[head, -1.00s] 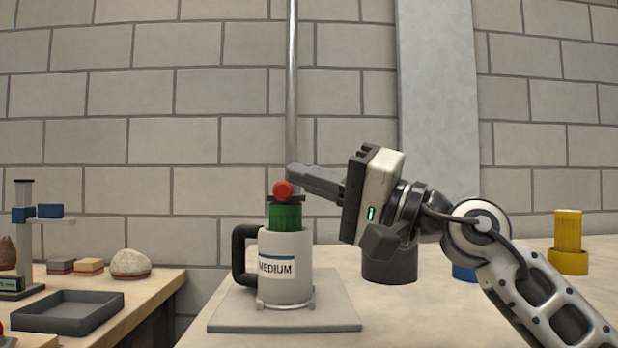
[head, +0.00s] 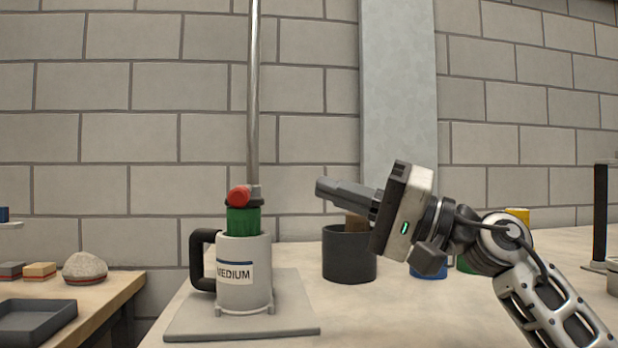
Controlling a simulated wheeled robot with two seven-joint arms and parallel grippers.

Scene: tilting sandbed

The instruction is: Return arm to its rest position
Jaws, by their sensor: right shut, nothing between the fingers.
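My right gripper (head: 322,188) is shut and empty. It hangs in the air above the workbench, up and right of the grey mug, with clear space between them. The mug (head: 245,292) has a black handle and a MEDIUM label. It stands upright on a grey square plate (head: 300,318). A green cylinder (head: 243,221) with a red knob (head: 239,196) sits in the mug's top. My left gripper does not show.
A dark pot (head: 346,262) stands behind and below my right gripper. A blue object (head: 428,270) and a yellow one (head: 518,214) are partly hidden by my arm. A side table at left holds a dark tray (head: 35,322) and a stone (head: 85,267). A metal pole (head: 253,90) rises behind the mug.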

